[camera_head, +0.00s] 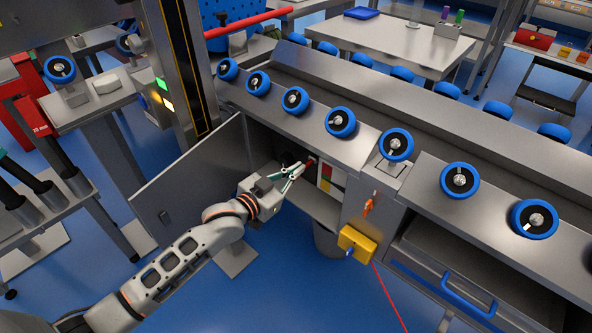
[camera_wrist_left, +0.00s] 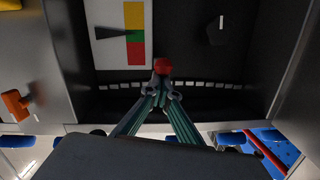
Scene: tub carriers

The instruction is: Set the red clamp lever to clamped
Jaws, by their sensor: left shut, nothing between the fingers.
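A small red knob (camera_wrist_left: 162,65), which looks like the end of the red clamp lever, sits inside the open cabinet in the left wrist view. It also shows as a red spot (camera_head: 311,161) in the head view; its shaft is hidden. My left gripper (camera_head: 299,170) reaches into the cabinet opening. Its green-grey fingers (camera_wrist_left: 162,88) are shut and empty, with the tips right at the knob; I cannot tell whether they touch it. A white plate (camera_wrist_left: 108,48) with yellow, green and red bands and a black pointer is beside the knob. My right gripper is not in view.
The cabinet door (camera_head: 190,178) stands open on the left of my forearm. An orange lever (camera_head: 368,206) and a yellow box (camera_head: 357,243) are on the cabinet's right front. Inside, a black knob (camera_wrist_left: 216,31) is at the right.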

